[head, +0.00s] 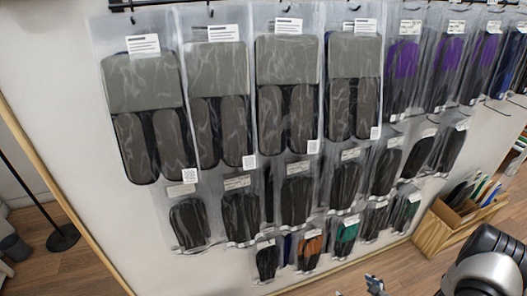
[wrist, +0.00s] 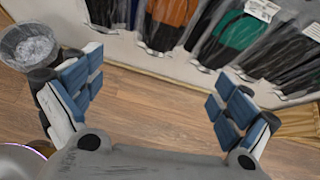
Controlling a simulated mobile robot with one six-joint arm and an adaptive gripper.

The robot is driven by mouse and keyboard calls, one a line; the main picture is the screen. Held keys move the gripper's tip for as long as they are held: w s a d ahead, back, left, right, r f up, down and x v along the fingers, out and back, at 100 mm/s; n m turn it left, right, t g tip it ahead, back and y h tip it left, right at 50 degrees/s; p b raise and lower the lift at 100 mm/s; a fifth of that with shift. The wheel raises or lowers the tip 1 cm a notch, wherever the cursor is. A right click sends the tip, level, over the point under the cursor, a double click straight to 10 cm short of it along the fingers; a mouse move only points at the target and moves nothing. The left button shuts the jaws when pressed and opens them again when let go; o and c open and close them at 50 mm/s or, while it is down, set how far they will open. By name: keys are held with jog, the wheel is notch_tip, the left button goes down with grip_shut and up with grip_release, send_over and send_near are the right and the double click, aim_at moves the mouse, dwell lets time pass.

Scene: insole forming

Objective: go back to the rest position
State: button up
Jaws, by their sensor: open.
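My gripper (wrist: 160,78) is open and empty in the wrist view, its blue-padded fingers wide apart with bare wood floor between them. Beyond the fingertips hang packs with orange (wrist: 176,12) and green (wrist: 238,32) insoles. They look apart from the fingers. In the head view my arm shows at the lower right, and a small part at the bottom edge may be my gripper, mostly cut off.
A white wall panel (head: 125,225) holds rows of bagged insoles, such as a large grey pack (head: 142,82). A wooden box (head: 432,232) with upright items stands at the lower right. A wastebasket (wrist: 28,45) stands beside the left finger in the wrist view.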

jog(key=w+a+r+n+g+y, duration=0.1)
jog(key=w+a+r+n+y, duration=0.2)
jog(key=r, duration=0.6)
jog(key=w+a+r+n+g+y, duration=0.1)
jog(key=w+a+r+n, duration=0.4)
jog(key=r, duration=0.4)
jog(key=s+a+r+n+g, duration=0.2)
jog(key=s+a+r+n, duration=0.15)
jog(key=r, duration=0.25)
jog(key=s+a+r+n+g, duration=0.1)
jog(key=s+a+r+n, duration=0.1)
jog(key=a+r+n, duration=0.3)
jog(key=s+a+r+n+g+h, duration=0.3)
jog(key=s+a+r+n, duration=0.2)
jog(key=s+r+n, duration=0.5)
jog(key=s+d+r+n+t+h, duration=0.2)
jog(key=s+d+r+n+h, duration=0.2)
jog(key=s+r, duration=0.3)
jog(key=s+h, duration=0.1)
jog(key=s, duration=0.2)
jog(key=shift+s+r+t, duration=0.15)
jog(key=shift+r+t, duration=0.15)
jog(key=shift+t, duration=0.1)
jog(key=shift+d, duration=0.15)
